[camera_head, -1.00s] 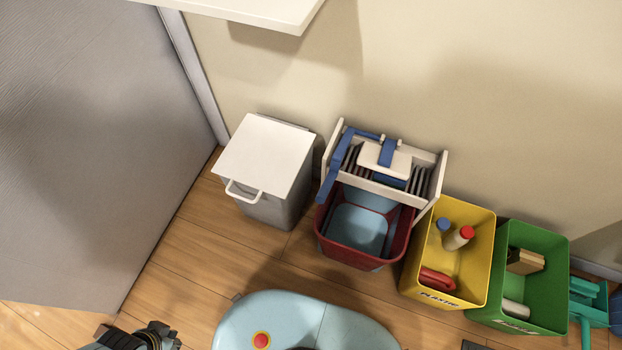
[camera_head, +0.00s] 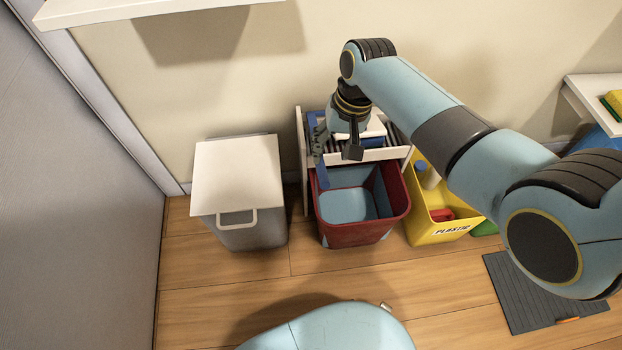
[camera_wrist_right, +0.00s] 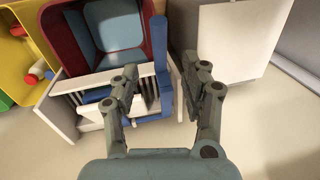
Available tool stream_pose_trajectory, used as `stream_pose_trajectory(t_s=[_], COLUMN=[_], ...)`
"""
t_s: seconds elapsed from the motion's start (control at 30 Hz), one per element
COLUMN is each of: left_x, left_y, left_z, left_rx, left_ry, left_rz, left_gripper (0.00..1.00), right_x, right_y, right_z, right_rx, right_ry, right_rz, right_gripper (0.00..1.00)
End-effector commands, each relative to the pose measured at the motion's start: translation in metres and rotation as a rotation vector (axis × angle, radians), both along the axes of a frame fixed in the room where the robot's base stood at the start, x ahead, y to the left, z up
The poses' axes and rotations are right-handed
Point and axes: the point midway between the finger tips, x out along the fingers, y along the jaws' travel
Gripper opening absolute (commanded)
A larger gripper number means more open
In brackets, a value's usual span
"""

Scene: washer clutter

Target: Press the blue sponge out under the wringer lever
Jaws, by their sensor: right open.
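The blue wringer lever (camera_head: 323,174) stands at the left end of the white slatted wringer (camera_head: 303,150), on the back of the red bucket (camera_head: 358,236). My right gripper (camera_head: 335,150) is open at the lever. In the right wrist view the lever (camera_wrist_right: 160,45) runs between the open fingers of my right gripper (camera_wrist_right: 159,74), nearer the right finger; I cannot tell whether either touches it. A strip of blue (camera_wrist_right: 95,97) shows beside the white press plate and may be the sponge; it is mostly hidden. My left gripper is out of view.
A grey bin (camera_head: 250,236) with a white lid stands left of the bucket. A yellow plastic bin (camera_head: 450,234) with bottles stands to its right. My right arm covers much of the right side. A dark mat (camera_head: 520,300) lies on the floor.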

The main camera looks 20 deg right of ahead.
Motion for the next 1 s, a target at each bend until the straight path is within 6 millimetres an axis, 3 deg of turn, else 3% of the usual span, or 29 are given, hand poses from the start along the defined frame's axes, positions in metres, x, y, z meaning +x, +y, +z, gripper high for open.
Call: stream_pose_trajectory(t_s=[0.1,0.23,0.43,0.6,0.9,1.0], left_x=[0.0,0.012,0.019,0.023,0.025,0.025], left_y=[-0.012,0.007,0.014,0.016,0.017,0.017], left_z=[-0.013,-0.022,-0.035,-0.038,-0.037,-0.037], left_rx=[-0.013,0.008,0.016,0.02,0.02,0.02], left_ry=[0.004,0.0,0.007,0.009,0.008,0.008], left_rz=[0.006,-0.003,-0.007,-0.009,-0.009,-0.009], left_gripper=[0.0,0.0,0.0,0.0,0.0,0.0], right_x=[-0.001,0.0,0.002,0.004,0.004,0.004], right_y=[0.004,0.009,0.015,0.017,0.017,0.017], right_z=[-0.025,-0.053,-0.087,-0.099,-0.099,-0.099], right_rx=[0.001,0.001,0.001,-0.001,0.0,0.0], right_ry=[0.006,0.008,0.007,0.004,0.002,0.003], right_rz=[0.001,0.0,0.0,0.001,0.0,0.001], right_gripper=[0.46,0.46,0.46,0.46,0.46,0.34])
